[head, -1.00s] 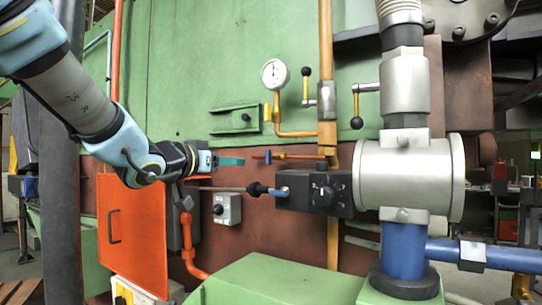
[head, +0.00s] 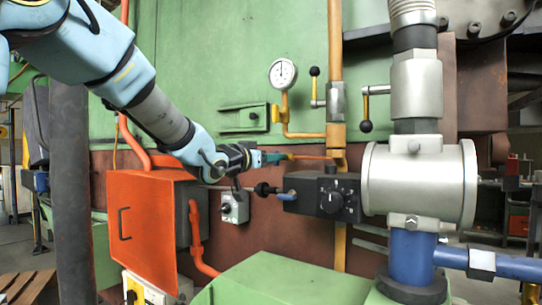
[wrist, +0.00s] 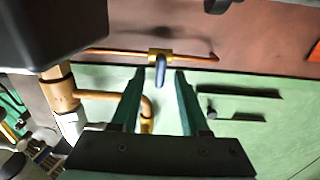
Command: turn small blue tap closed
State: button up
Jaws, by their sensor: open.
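The small blue tap (wrist: 161,75) shows in the wrist view as a short blue lever on a brass body, set in a thin copper pipe (wrist: 110,53). Its lever points toward my gripper, roughly across the pipe. My gripper (wrist: 160,71) is open, with one green finger on each side of the lever and a visible gap on both sides. It holds nothing. In the head view my gripper (head: 273,157) is at the left end of the copper pipe (head: 312,157), and its fingers mostly hide the tap.
A black box with a knob (head: 318,194) sits just below and right of my gripper. A yellow vertical pipe (head: 336,100) with a pressure gauge (head: 283,73) stands behind to the right. An orange cabinet door (head: 150,230) stands open below my arm.

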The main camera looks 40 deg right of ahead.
grip_shut()
dwell(0.3)
dwell(0.3)
